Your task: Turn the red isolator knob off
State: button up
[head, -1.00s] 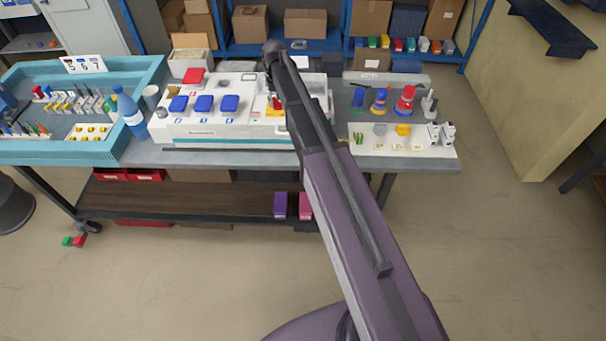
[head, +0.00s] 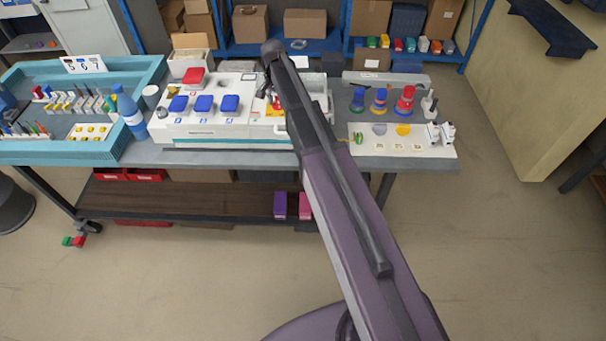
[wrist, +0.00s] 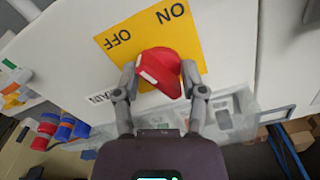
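The red isolator knob (wrist: 161,72) sits on a yellow plate (wrist: 133,42) marked ON and OFF, seen turned about in the wrist view. A white mark shows on the knob's lower-left side, and its body lies slanted across the plate. My gripper (wrist: 158,70) has one finger on each side of the knob, with the fingertips spread and close to it. I cannot tell whether either fingertip touches it. In the head view the red knob (head: 276,103) shows beside my arm, and most of my gripper is hard to make out.
Blue-lidded sockets (head: 203,103) and a red-lidded one (head: 193,77) stand left of the knob on the white panel. A blue bottle (head: 130,112) stands farther left. Stacked coloured pieces (head: 405,99) stand on the right of the bench.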

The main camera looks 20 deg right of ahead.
jog(key=m, duration=0.4)
jog(key=shift+w, duration=0.1)
notch_tip(320, 180, up, 14)
jog(key=p, duration=1.4)
jog(key=s+f+n+b, duration=0.4)
jog(key=s+f+b, duration=0.2)
jog(key=s, duration=0.4)
jog(key=s+f+n+b, duration=0.4)
jog(key=s+f+b, duration=0.1)
jog(key=s, duration=0.5)
jog(key=s+f+n+b, duration=0.4)
jog(key=s+f+b, duration=0.2)
jog(key=s, duration=0.4)
jog(key=shift+d+f+b, duration=0.15)
jog(key=shift+f+b, duration=0.2)
jog(key=shift+b, duration=0.05)
jog(key=shift+s, duration=0.1)
notch_tip(320, 180, up, 18)
jog(key=f+m+p, duration=0.1)
jog(key=m+p, duration=1.1)
jog(key=p, duration=0.6)
send_over(276, 100)
jog(key=shift+d+r+m, duration=0.3)
